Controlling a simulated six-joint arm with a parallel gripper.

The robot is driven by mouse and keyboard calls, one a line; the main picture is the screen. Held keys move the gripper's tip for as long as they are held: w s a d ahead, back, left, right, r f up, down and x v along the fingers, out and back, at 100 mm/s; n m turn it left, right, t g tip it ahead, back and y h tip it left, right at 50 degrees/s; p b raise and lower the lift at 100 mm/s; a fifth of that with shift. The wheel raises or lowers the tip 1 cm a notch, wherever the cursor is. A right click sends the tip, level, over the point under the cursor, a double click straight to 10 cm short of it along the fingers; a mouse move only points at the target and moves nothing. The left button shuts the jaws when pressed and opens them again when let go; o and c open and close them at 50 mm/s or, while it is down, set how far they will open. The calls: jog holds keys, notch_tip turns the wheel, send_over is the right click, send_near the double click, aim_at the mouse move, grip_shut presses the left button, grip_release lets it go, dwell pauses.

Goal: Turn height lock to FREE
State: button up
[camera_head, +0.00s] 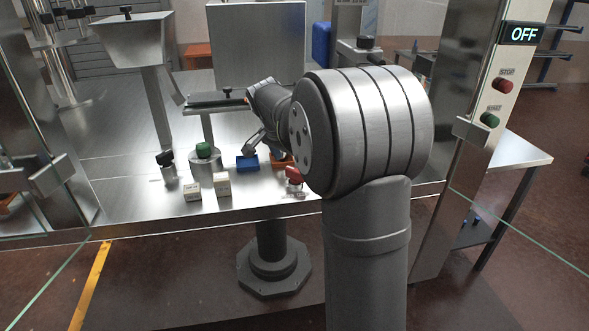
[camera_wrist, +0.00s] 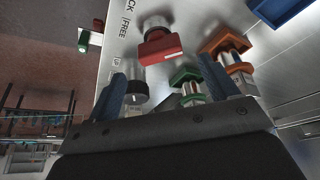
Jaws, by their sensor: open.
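The red knob (camera_wrist: 160,46) sits on a metal stem beside printed lettering that reads "CK | FREE", with the start of the word cut off. A small white mark shows on its edge; which word it points to I cannot tell. A red knob also shows near the front edge of the bench in the head view (camera_head: 294,174). My gripper (camera_wrist: 165,82) is open, with its two dark fingers apart and the red knob beyond their tips, not between them. In the head view my gripper (camera_head: 256,143) is partly hidden behind my arm, above the bench.
A black knob (camera_wrist: 134,97), a green knob (camera_wrist: 186,75) and an orange knob (camera_wrist: 227,40) stand close around the fingers. A sign (camera_head: 523,34) reads "OFF".

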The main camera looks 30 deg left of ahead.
jog(key=x, duration=0.5)
jog(key=shift+f, duration=0.1)
jog(key=c, duration=1)
